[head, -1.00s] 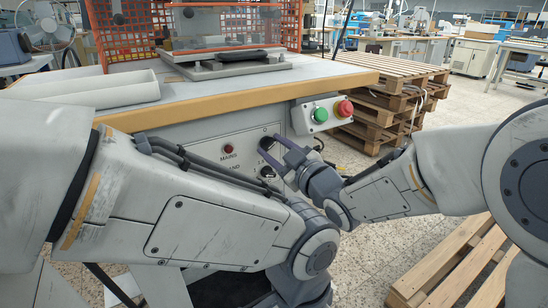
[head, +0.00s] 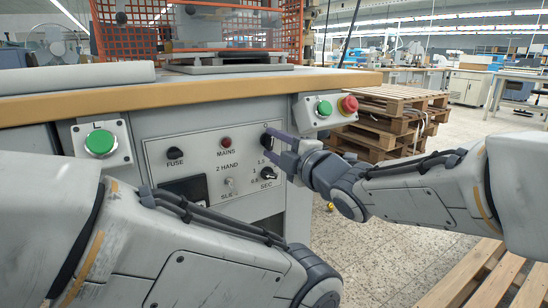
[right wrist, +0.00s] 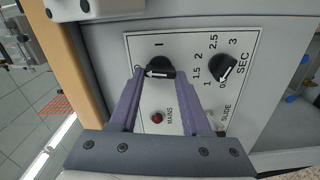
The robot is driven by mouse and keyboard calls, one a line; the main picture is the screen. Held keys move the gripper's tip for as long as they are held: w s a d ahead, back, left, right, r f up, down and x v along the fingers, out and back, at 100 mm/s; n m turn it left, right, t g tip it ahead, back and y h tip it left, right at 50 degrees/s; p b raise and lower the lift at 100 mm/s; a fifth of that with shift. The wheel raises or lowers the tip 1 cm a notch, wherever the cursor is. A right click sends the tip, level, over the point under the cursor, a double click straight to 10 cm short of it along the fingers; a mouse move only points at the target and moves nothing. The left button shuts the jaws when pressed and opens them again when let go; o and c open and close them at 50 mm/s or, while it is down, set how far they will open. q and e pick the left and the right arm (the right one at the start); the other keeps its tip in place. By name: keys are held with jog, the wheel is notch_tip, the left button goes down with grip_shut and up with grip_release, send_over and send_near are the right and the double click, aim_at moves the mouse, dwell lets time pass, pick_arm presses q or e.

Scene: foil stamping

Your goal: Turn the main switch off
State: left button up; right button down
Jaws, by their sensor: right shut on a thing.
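The main switch is a black rotary knob (head: 265,141) at the upper right of the grey control panel (head: 207,200). It shows close up in the right wrist view (right wrist: 158,67). There its white arrow points left, towards a mark partly hidden at the left finger; the "I" mark is above the knob. My right gripper (head: 272,148), with purple fingers, is shut on the knob, one finger on each side, as the right wrist view (right wrist: 159,76) shows. My left arm crosses the lower left of the head view; its gripper is out of frame.
A red MAINS lamp (head: 225,142), a fuse holder (head: 175,154), a SEC dial (head: 267,173) and a toggle (head: 230,184) are close by. A green button (head: 100,142) is left; a box with green and red buttons (head: 325,109) is upper right. Pallets (head: 385,120) stand behind; floor at right is partly clear.

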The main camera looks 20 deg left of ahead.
jog(key=shift+n+b, duration=0.7)
jog(key=shift+n, duration=0.1)
jog(key=shift+c, duration=1.8)
grip_release()
jog(key=shift+d, duration=0.1)
jog(key=p+v, duration=0.2)
jog(key=v, duration=0.8)
